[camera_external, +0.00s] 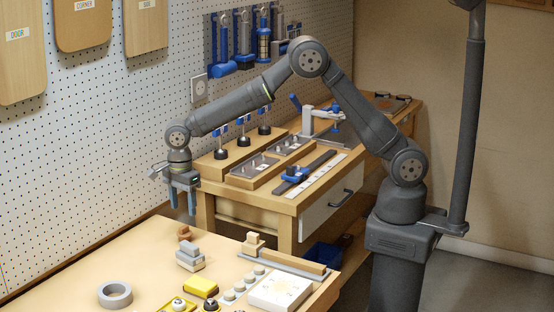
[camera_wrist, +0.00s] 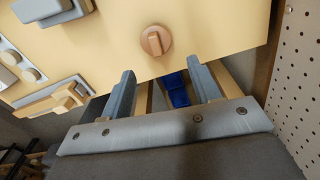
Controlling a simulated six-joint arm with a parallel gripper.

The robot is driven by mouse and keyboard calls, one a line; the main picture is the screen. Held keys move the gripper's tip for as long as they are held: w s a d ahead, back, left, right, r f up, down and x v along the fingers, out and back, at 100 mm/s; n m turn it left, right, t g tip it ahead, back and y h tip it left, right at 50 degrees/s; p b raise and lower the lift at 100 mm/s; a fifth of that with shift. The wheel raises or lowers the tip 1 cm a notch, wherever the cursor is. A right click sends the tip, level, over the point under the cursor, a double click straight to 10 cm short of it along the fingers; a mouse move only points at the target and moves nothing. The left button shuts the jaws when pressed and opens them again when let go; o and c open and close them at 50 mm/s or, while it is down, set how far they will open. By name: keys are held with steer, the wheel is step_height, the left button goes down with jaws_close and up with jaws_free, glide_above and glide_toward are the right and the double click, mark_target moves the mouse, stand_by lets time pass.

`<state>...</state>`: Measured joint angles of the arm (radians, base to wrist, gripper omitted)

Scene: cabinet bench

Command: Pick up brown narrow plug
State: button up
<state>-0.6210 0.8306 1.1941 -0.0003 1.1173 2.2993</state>
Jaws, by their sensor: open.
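The brown narrow plug (camera_external: 184,233) stands upright near the back edge of the light wooden table (camera_external: 150,240). From above, in the wrist view, the plug (camera_wrist: 156,40) is a round brown piece with a narrow raised bar across its top. My gripper (camera_external: 183,205) points down above the table's back edge, with its fingers higher than the plug and apart from it. The fingers also show in the wrist view (camera_wrist: 161,70), spread wide with nothing between them. The plug lies beyond the fingertips there.
A grey block piece (camera_external: 190,258) stands close in front of the plug. A grey ring (camera_external: 115,294), yellow block (camera_external: 201,287), white board (camera_external: 281,291) and a long strip with wooden bar (camera_external: 285,262) share the table. The cabinet bench (camera_external: 255,205) and pegboard (camera_external: 90,150) stand behind.

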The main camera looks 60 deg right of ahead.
mark_target(187, 227)
steer(key=shift+s+d+f, duration=0.1)
steer(key=shift+f, duration=1.9)
steer(key=shift+s+d+f, duration=0.1)
steer(key=shift+f, duration=1.85)
steer(key=c, duration=0.8)
